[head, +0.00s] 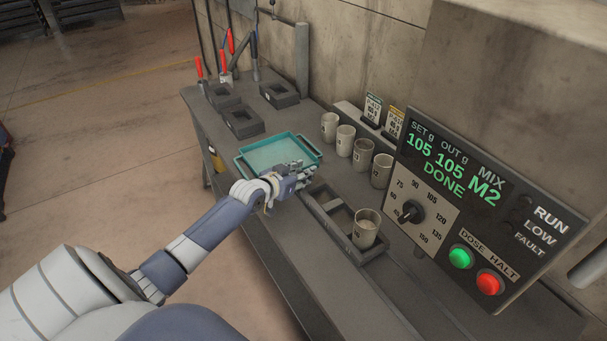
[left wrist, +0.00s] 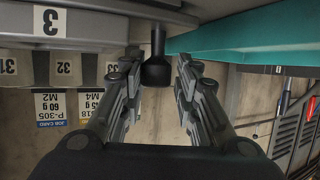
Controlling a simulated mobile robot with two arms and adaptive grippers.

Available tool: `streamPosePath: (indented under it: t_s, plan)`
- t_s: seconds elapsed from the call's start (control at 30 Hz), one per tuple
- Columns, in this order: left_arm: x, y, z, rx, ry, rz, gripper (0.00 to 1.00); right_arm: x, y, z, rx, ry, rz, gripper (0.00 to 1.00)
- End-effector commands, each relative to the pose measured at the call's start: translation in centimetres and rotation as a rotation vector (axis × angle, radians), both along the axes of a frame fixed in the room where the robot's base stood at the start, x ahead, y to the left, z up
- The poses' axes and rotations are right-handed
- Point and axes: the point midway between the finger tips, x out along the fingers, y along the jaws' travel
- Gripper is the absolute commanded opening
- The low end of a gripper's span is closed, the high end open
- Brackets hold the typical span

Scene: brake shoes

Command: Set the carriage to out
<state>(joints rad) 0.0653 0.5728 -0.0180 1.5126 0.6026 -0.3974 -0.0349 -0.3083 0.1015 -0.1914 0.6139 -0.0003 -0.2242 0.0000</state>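The carriage (head: 318,208) is a dark, open-topped frame on the bench, with a grey cup (head: 366,228) standing in its near right end. My left gripper (head: 303,172) is over the carriage's far left end, beside the teal tray. In the left wrist view, a black knob (left wrist: 156,72) on a short stem lies between the two fingers of my left gripper (left wrist: 160,62). The fingers are apart, with a gap on each side of the knob. How the knob joins the carriage is hidden. My right gripper is not in view.
A teal tray (head: 253,160) lies left of the carriage. Several grey cups (head: 345,140) stand in a row behind it. The control box (head: 413,235) at right reads 105, 105, M2, DONE.

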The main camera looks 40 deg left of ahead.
Motion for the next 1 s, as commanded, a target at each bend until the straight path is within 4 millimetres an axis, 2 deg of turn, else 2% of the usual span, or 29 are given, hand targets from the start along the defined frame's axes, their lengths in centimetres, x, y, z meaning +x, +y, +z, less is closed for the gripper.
streamPosePath:
  t_s: [0.17, 0.27, 0.43, 0.57, 0.8, 1.0]
  plan:
    - [0.0, 0.0, 0.1, 0.001, -0.001, 0.001, 0.3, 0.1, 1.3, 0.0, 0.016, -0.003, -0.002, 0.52]
    - [0.0, 0.0, 0.0, 0.0, 0.001, 0.0, 0.3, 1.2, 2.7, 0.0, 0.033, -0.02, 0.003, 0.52]
    - [-1.0, 0.0, 0.3, 0.0, 0.003, -0.001, 0.3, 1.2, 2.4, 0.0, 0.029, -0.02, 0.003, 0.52]
    - [-2.9, -0.1, 1.0, 0.001, 0.002, -0.001, 0.3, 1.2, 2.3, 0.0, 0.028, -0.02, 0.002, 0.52]
    - [-7.2, -0.1, 2.8, 0.002, 0.002, -0.002, 0.3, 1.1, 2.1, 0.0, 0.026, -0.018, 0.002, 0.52]
    - [-9.8, -0.1, 4.0, 0.001, 0.001, 0.0, 0.3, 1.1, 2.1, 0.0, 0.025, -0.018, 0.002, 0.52]
